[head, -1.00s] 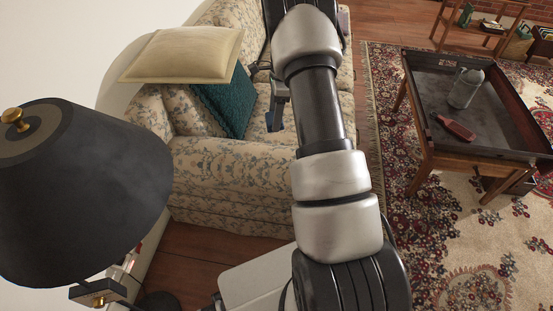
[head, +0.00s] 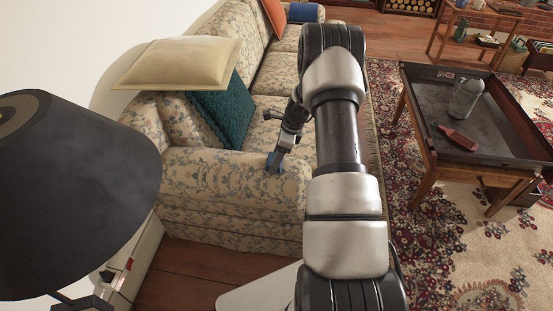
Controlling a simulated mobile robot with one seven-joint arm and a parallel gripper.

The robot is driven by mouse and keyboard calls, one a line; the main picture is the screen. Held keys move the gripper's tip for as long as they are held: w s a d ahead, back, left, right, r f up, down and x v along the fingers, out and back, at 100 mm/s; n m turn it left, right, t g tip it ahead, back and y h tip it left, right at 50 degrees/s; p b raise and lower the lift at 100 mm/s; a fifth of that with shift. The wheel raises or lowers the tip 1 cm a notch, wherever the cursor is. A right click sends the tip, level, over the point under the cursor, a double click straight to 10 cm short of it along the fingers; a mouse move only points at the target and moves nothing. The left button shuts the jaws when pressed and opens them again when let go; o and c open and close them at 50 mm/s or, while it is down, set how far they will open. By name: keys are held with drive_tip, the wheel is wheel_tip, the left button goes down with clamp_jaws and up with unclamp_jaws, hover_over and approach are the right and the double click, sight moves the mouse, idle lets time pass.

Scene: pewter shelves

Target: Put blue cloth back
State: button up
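My gripper (head: 277,160) points down at the top of the near sofa arm, at the seat side. A small blue patch shows at its fingertips. I cannot tell whether this is part of the fingers or a bit of blue cloth, nor whether the fingers are open or shut. A blue item (head: 305,13) shows at the far end of the sofa (head: 220,180), at the top edge of the picture. It is too small to tell whether it is a cloth or a cushion. My arm hides part of the seat.
A cream cushion (head: 180,62) and a teal cushion (head: 226,112) are at the near sofa end, an orange cushion (head: 274,17) farther back. A black lamp (head: 75,190) stands at left. A tray table (head: 425,95) at right holds a grey bottle (head: 466,98) and a red object (head: 458,138).

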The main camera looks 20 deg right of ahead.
drive_tip(key=o, duration=1)
drive_tip(key=shift+c, duration=0.2)
